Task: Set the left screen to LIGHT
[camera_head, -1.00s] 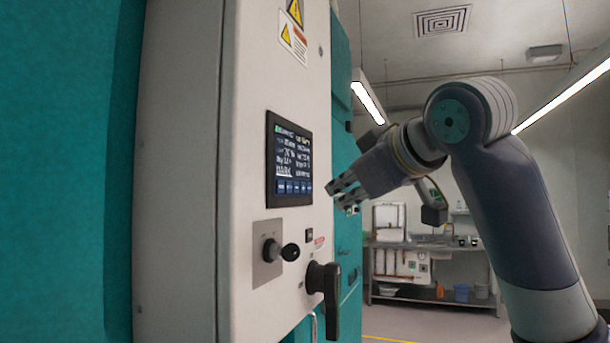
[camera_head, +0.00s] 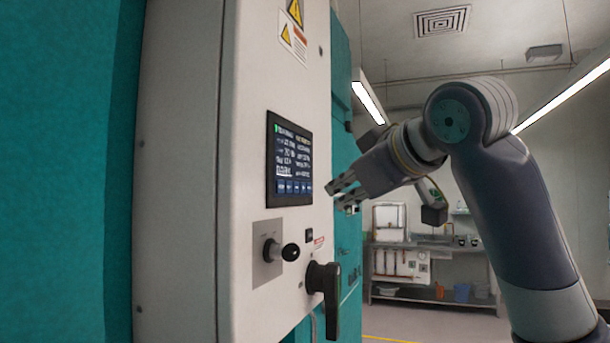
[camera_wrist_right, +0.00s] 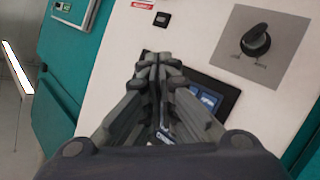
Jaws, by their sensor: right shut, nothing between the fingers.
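The screen (camera_head: 289,160) is a dark touch panel on the white front of the near chamber, with lines of text and a row of blue buttons along its bottom. The text is too small to read surely. My right gripper (camera_head: 333,190) is shut and empty, its fingertips just right of the screen's lower right corner, seemingly a little off the panel. In the right wrist view the shut fingers (camera_wrist_right: 157,62) cover much of the screen (camera_wrist_right: 209,100); some blue buttons show beside them. My left gripper is not in view.
Below the screen are a rotary knob (camera_head: 290,252) on a grey plate, a small black switch (camera_head: 309,236) and a black door handle (camera_head: 325,290). A metal shelf bench (camera_head: 430,298) stands at the back. Open room lies right of the chamber.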

